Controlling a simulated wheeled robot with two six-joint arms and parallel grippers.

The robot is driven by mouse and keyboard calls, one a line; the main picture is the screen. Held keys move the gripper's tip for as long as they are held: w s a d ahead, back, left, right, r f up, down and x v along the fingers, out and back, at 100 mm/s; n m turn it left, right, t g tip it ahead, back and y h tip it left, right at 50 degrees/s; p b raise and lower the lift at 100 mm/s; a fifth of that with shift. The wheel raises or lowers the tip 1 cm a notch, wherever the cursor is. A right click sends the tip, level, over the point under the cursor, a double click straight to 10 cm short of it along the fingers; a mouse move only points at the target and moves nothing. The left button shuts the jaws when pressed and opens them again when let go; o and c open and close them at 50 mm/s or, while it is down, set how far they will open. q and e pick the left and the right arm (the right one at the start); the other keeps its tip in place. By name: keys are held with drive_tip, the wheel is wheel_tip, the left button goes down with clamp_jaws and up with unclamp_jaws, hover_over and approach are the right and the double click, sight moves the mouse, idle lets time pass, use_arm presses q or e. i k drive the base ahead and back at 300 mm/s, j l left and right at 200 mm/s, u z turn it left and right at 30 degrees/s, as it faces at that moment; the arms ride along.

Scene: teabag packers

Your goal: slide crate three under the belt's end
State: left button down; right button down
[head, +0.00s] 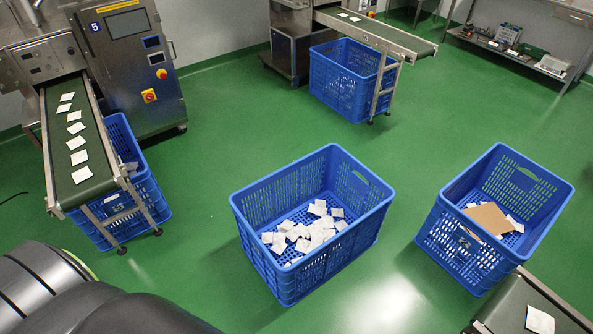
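Several blue plastic crates show in the head view, and I see no number on them to tell which is crate three. One crate (268,262) stands in the open middle of the floor with many white teabags in it. Another crate (455,250) stands at the right with a piece of brown cardboard and some teabags; it is beside the end of a belt (512,302) at the bottom right. A crate (150,192) sits under the left belt (92,150), and a crate (330,85) sits under the back belt (405,38). Neither gripper is in view.
A steel machine marked 5 (128,70) stands at the left, its belt carrying several teabags. Belt legs (378,92) stand by the back crate. A shelf with equipment (520,45) is at the back right. Green floor (240,130) is clear between the crates.

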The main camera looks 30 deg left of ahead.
sight(298, 250)
drive_tip(key=u, duration=0.7)
drive_tip(key=j, duration=0.2)
drive_tip(key=i+z, duration=0.05)
